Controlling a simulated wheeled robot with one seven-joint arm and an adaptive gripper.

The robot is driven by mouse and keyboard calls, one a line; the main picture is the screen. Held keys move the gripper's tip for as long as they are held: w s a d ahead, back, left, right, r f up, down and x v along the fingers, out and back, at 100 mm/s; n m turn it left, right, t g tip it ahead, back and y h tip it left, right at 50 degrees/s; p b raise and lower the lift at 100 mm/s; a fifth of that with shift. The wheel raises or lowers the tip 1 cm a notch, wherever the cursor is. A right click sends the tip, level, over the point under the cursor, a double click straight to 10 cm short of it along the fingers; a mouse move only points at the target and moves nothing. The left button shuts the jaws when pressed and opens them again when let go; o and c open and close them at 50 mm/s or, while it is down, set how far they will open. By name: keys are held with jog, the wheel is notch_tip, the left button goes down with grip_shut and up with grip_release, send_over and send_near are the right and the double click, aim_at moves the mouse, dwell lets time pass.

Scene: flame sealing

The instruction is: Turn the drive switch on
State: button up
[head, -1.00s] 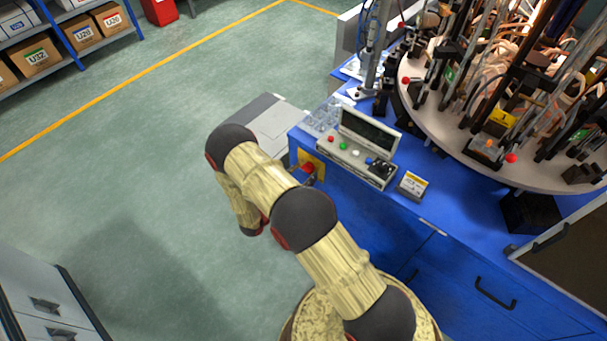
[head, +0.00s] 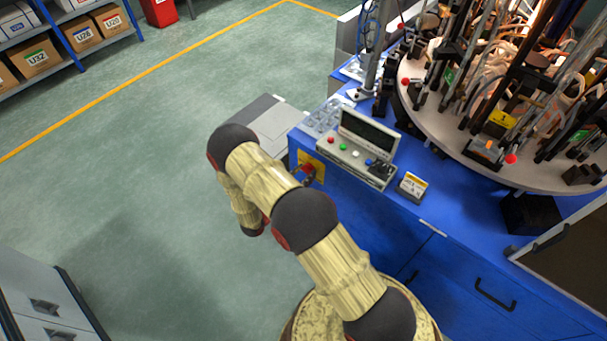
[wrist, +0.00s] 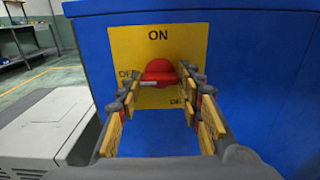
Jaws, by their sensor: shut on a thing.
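The drive switch is a red knob (wrist: 159,70) on a yellow plate (wrist: 205,42) fixed to a blue cabinet face. "ON" is printed above the knob; partly covered "OFF" lettering shows at its left and lower right. My gripper (wrist: 160,80) is shut on the knob, one finger on each side. I cannot tell clearly which mark the knob points to. In the head view, the red knob (head: 308,168) and plate (head: 318,162) show at the cabinet's left end, with my arm partly in front and the gripper mostly hidden.
A control box (head: 355,160) with buttons and a dark screen stands on the blue bench (head: 440,205) above the switch. A crowded round turntable (head: 475,165) is at right. A grey box (head: 272,128) sits left of the cabinet; the green floor is open.

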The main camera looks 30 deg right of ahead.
jog(key=shift+c, duration=0.6)
jog(key=shift+m+b, duration=3.35)
jog(key=shift+m, duration=5.65)
jog(key=o, duration=1.2)
jog(key=shift+c, duration=0.2)
